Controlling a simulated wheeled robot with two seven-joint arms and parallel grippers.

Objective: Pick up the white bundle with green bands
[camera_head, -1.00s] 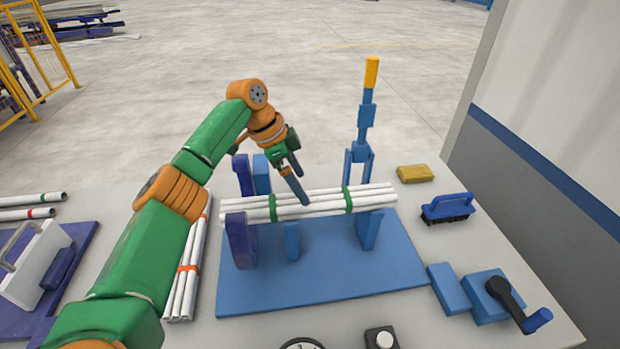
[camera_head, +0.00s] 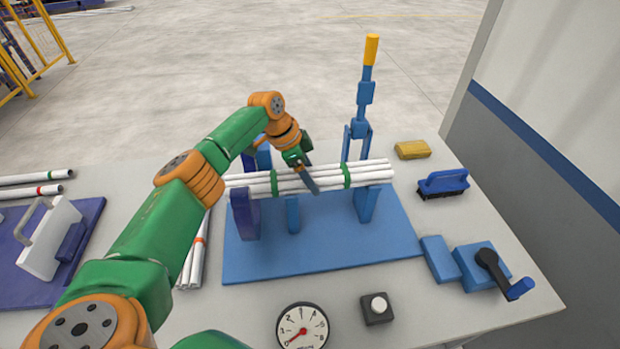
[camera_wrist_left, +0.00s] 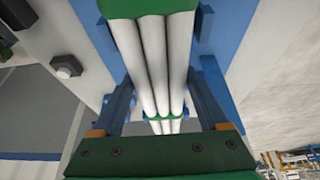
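The white bundle with green bands (camera_head: 332,177) is several white pipes lying level across blue supports on a blue base plate (camera_head: 340,247). Two green bands show around it. My left gripper (camera_head: 309,178) is over its middle, between the bands, pointing down. In the left wrist view the bundle (camera_wrist_left: 155,62) runs between the two fingers of my left gripper (camera_wrist_left: 165,100). The fingers stand apart on either side, with a gap visible beside the pipes. My right gripper is not in view.
A blue lever with a yellow grip (camera_head: 364,95) stands behind the bundle. White pipes with an orange band (camera_head: 197,250) lie left of the plate. A yellow block (camera_head: 412,149), a blue brush (camera_head: 442,184), a crank (camera_head: 492,266), a gauge (camera_head: 302,328) and a button box (camera_head: 377,308) surround it.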

